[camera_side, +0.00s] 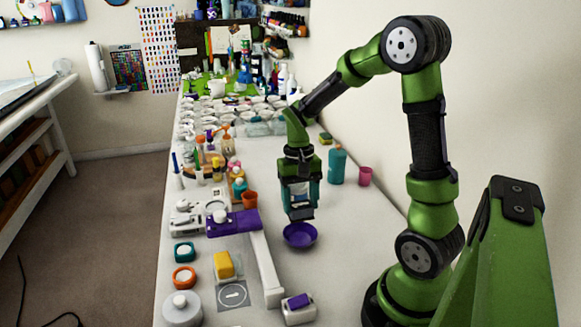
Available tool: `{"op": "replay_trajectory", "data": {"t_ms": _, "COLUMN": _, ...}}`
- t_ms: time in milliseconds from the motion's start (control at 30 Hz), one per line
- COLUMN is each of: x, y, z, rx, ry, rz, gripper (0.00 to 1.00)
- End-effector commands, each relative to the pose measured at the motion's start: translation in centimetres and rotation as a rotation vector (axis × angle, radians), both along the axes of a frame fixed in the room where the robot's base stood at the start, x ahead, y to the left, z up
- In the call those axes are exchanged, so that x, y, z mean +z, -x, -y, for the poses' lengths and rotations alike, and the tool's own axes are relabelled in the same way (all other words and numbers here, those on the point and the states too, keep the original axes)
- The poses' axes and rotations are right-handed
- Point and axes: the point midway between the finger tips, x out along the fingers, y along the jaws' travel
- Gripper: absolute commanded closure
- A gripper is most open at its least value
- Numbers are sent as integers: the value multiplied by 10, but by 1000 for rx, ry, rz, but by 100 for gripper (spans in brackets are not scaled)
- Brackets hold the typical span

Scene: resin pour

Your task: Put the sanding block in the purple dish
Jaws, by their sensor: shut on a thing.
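The purple dish (300,235) is a shallow round bowl on the white table, below my gripper. My gripper (299,210) points straight down just above the dish and is shut on a small dark grey block, the sanding block (301,214). The block hangs over the far part of the dish, and its lower edge seems close to the rim. Whether it touches the dish cannot be told from this one view. The fingers hide part of the block.
A teal bottle (337,166) and a pink cup (365,176) stand right of my gripper. A yellow block (224,264) and a white box (299,309) are nearer. Many white cups fill the far table.

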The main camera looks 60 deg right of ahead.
Motion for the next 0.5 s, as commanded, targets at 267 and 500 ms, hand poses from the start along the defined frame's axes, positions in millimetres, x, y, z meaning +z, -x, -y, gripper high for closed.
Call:
{"op": "replay_trajectory", "data": {"t_ms": 267, "x": -36, "y": 1, "z": 0, "rx": 1, "ry": -2, "rz": -3, "gripper": 70}}
{"op": "replay_trajectory", "data": {"t_ms": 500, "x": -52, "y": 0, "z": 0, "rx": 1, "ry": 0, "rz": 2, "gripper": 70}}
